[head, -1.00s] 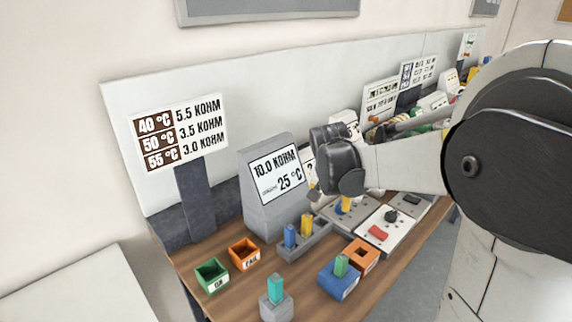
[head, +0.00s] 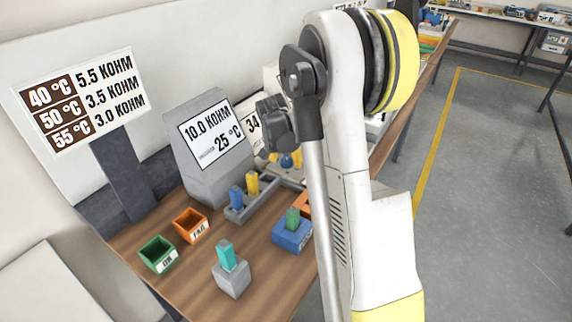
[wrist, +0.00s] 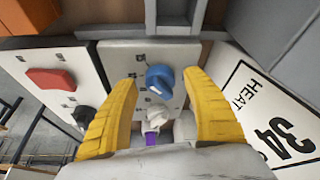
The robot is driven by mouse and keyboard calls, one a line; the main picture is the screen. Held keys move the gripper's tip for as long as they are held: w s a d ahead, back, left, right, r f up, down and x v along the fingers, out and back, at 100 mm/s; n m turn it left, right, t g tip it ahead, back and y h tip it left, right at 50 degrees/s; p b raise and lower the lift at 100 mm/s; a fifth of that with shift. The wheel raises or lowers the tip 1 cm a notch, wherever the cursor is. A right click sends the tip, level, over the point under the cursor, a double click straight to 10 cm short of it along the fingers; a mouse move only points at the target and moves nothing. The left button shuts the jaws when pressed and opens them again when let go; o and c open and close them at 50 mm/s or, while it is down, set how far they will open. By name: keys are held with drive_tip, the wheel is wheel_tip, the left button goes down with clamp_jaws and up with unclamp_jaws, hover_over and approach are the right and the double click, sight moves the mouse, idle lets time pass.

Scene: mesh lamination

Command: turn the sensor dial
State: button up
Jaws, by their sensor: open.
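A round blue dial (wrist: 160,79) stands on a pale panel (wrist: 122,57) in the wrist view. My gripper (wrist: 160,84) is open, with one yellow finger to each side of the dial and gaps showing between. In the head view the blue dial (head: 286,160) shows between the yellow fingertips, partly hidden by my arm. A small white part with a purple piece (wrist: 154,117) shows below the dial in the wrist view; I cannot tell what it is.
A red rocker (wrist: 50,79) and a black knob (wrist: 84,116) sit on the neighbouring panel. A "HEAT 34" display (wrist: 275,120) stands close at right. A grey "10.0 KOHM 25 °C" display (head: 211,145), green bin (head: 158,254) and orange bin (head: 190,225) stand left.

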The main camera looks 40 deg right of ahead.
drive_tip(key=shift+d+f, duration=0.1)
drive_tip(key=shift+f, duration=0.15)
drive_tip(key=c, duration=1.2)
